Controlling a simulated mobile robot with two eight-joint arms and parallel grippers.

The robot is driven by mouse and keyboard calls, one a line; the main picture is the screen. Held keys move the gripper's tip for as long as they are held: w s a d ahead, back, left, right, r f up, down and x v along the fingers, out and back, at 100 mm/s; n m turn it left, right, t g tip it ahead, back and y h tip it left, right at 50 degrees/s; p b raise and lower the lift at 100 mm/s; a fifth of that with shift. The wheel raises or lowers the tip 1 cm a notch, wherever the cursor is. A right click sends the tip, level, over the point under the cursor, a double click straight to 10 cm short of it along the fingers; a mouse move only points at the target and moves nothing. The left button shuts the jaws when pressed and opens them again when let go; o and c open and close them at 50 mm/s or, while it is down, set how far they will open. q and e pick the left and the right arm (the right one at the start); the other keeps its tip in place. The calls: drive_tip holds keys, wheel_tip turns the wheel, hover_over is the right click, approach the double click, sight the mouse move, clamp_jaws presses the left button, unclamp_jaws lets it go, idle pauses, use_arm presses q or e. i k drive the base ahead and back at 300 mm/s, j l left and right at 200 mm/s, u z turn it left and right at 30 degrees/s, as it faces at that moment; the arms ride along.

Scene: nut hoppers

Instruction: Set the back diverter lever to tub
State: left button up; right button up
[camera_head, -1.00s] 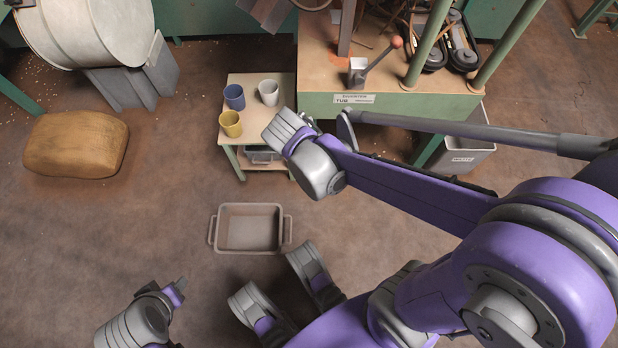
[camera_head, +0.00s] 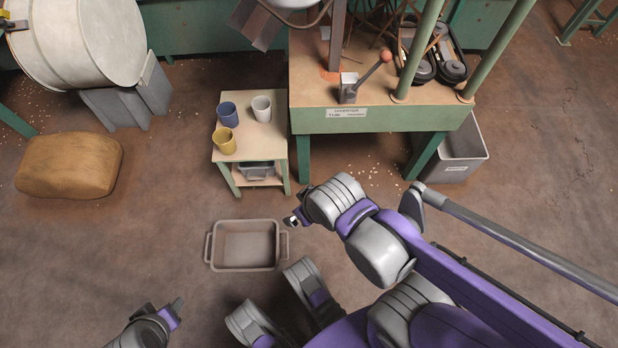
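The diverter lever (camera_head: 370,73) is a grey rod with an orange knob (camera_head: 386,55), set in a small metal block (camera_head: 348,88) at the front of the green bench. It leans to the right. A label (camera_head: 346,113) below it shows the word TUB; its smaller print is unreadable. My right gripper (camera_head: 292,221) is over the floor, well below and left of the lever, pointing left and touching nothing. My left gripper (camera_head: 176,307) is low at the bottom left, far from the lever. Both grippers' finger gaps are too small to judge.
A small table (camera_head: 262,143) with blue, white and yellow cups stands left of the bench (camera_head: 420,117). A handled tub (camera_head: 245,266) sits on the floor in front. A grey bin (camera_head: 470,165) stands at the bench's right. Green posts rise right of the lever.

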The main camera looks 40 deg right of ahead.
sight(385, 56)
drive_tip(key=z, duration=1.8)
